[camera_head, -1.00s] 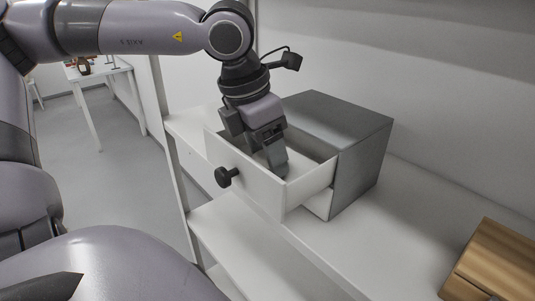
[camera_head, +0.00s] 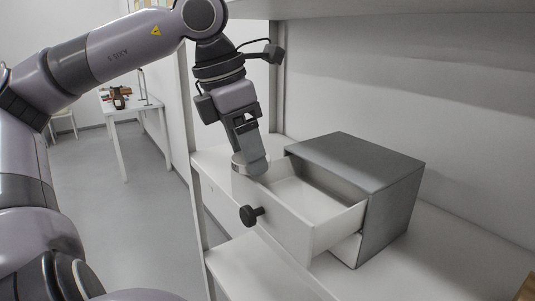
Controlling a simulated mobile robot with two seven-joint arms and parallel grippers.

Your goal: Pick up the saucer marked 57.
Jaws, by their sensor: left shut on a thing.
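My left gripper (camera_head: 251,164) is shut, pointing down, above the left side of the open drawer (camera_head: 325,232). A small pale, round-edged thing, seemingly the saucer (camera_head: 237,165), shows at its fingertips, partly hidden by the fingers. No mark 57 can be read on it from here. The part of the drawer's inside that I can see is bare; its near corner is hidden behind the front panel. My right gripper is not in view.
The drawer slides out of a grey cabinet (camera_head: 355,165) on a white shelf (camera_head: 430,245). A black knob (camera_head: 251,214) sticks out of its front. A wooden thing (camera_head: 525,288) shows at the lower right edge. A white table (camera_head: 128,107) stands far back left.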

